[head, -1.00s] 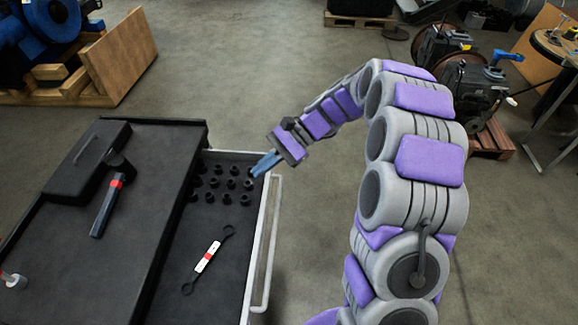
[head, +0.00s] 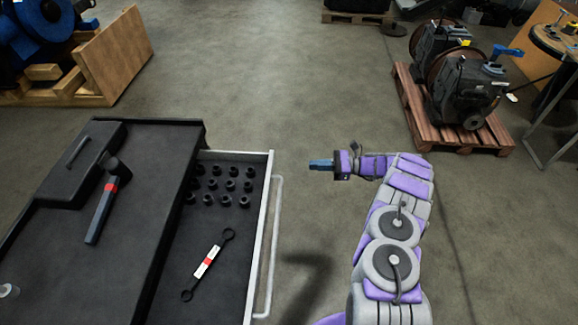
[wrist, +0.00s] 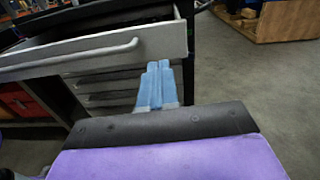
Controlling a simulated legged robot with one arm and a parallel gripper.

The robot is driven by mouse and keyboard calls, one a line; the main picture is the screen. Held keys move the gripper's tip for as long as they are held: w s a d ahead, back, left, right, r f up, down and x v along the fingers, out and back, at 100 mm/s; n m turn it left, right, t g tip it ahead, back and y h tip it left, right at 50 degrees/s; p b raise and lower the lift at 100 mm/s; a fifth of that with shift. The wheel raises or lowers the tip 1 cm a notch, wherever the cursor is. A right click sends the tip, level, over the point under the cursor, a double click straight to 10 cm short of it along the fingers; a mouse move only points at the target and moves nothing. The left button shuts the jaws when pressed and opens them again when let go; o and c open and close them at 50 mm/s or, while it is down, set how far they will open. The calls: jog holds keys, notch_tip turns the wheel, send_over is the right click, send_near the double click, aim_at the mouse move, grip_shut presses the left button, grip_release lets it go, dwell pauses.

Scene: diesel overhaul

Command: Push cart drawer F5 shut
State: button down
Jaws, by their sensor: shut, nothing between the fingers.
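The open cart drawer (head: 222,260) sticks out to the right of the cart top in the head view. It holds several black sockets (head: 228,185) and a wrench with a red and white label (head: 208,262). Its pale front edge and bar handle (head: 272,240) face right. In the wrist view the drawer front (wrist: 100,52) with its handle lies ahead and to the left. My gripper (head: 318,165) is shut and empty, to the right of the drawer's far end and apart from it. Its blue fingers (wrist: 157,88) point toward the drawer front. I cannot read any drawer label.
The cart top (head: 110,220) carries a black case (head: 82,165) and a red-banded tool (head: 103,210). Shut drawers (wrist: 108,98) lie below the open one. Machines on a pallet (head: 455,110) stand at the back right.

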jog(key=w+a+f+b, duration=0.1)
jog(key=a+f+b, duration=0.1)
jog(key=a, duration=1)
jog(key=shift+w+f+m+t, duration=0.2)
jog(key=shift+m+t, duration=0.1)
jog(key=shift+m, duration=0.1)
